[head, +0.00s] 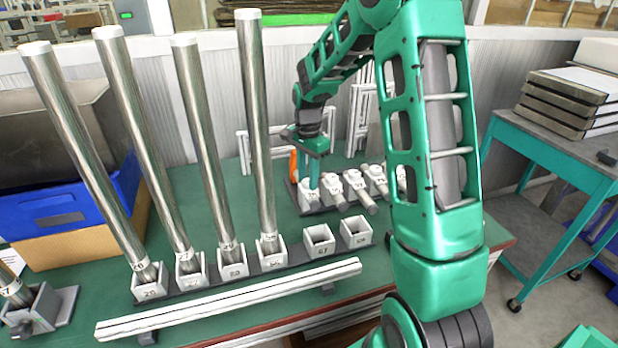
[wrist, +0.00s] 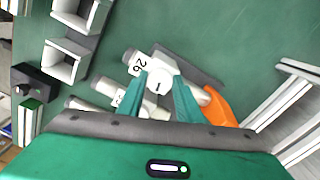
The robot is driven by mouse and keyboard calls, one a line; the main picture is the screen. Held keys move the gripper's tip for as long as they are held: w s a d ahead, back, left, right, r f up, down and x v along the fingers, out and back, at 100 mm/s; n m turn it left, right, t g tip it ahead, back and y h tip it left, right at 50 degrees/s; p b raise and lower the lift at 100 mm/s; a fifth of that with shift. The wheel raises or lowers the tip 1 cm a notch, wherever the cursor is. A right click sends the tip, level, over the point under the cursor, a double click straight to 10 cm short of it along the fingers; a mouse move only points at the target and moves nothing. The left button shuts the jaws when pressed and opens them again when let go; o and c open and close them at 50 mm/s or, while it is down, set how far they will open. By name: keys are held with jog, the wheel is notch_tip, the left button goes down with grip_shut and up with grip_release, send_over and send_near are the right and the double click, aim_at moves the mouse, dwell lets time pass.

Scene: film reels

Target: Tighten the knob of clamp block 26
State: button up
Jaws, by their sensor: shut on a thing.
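An orange object (wrist: 217,108) lies close beside my right finger in the wrist view. Tall metal tubes (head: 258,130) stand in numbered holders to the left. Two holders (head: 319,240) are empty. A white rail (head: 230,300) lies in front.

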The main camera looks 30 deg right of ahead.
jog(key=shift+d+m, duration=0.2)
jog(key=shift+m, duration=0.9)
jog(key=shift+d, duration=0.1)
jog(key=o, duration=1)
jog(key=shift+o, duration=0.2)
jog(key=shift+r, duration=0.15)
notch_tip(320, 180, up, 10)
jog(key=shift+r, duration=0.2)
